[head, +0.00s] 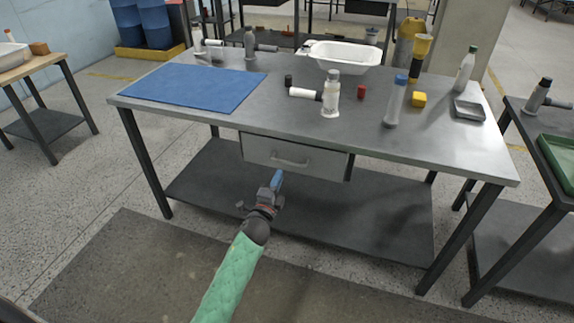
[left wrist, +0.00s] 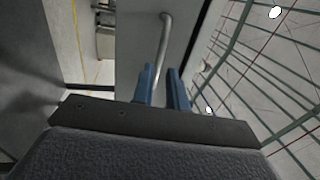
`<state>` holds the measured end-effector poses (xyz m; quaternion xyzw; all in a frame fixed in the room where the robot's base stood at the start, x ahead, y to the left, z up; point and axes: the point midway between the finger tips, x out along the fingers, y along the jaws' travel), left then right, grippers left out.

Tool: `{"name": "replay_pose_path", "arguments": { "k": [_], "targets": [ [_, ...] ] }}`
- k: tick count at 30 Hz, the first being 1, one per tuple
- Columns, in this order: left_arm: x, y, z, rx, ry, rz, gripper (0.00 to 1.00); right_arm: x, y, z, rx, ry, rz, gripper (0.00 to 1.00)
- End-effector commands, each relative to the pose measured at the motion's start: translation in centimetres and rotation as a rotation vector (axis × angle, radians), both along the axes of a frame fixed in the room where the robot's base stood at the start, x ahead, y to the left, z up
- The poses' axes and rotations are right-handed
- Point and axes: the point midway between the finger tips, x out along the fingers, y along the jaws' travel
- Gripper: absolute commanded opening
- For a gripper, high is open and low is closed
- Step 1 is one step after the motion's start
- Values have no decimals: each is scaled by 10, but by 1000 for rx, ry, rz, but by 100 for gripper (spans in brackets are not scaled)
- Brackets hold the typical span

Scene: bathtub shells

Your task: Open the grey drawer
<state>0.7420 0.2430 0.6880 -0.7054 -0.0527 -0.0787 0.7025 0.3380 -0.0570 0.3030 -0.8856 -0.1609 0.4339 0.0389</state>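The grey drawer (head: 325,163) hangs under the workbench top and looks closed. Its bar handle (head: 291,162) runs across the front. My left gripper (head: 278,176) is just in front of and below the left part of the handle. In the left wrist view, its two blue fingers (left wrist: 165,84) stand apart with a gap between them. The handle (left wrist: 164,40) lies ahead of them, and its near end lines up with the gap. I cannot tell whether the fingers touch it. The drawer front (left wrist: 137,45) fills the upper middle there. My right gripper is in neither view.
The metal workbench top (head: 250,110) bears a blue mat (head: 195,87), bottles, a white basin (head: 346,56) and small parts. A dark lower shelf (head: 345,213) lies below the drawer. The floor in front is clear. A table with a green tray stands at right.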

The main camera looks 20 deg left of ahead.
Motion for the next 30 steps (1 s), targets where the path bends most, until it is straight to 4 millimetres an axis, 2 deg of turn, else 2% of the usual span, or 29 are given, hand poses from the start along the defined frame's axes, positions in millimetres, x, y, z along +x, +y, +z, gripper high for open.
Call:
{"name": "replay_pose_path", "arguments": {
  "k": [5,18,24,30],
  "targets": [
    [13,0,3,7,0,2,15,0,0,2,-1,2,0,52],
    [67,-2,13,4,2,3,15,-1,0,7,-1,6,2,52],
    [76,-2,14,3,2,3,15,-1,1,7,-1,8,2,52],
    [76,-2,14,3,2,3,15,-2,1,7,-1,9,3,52]
  ]
}}
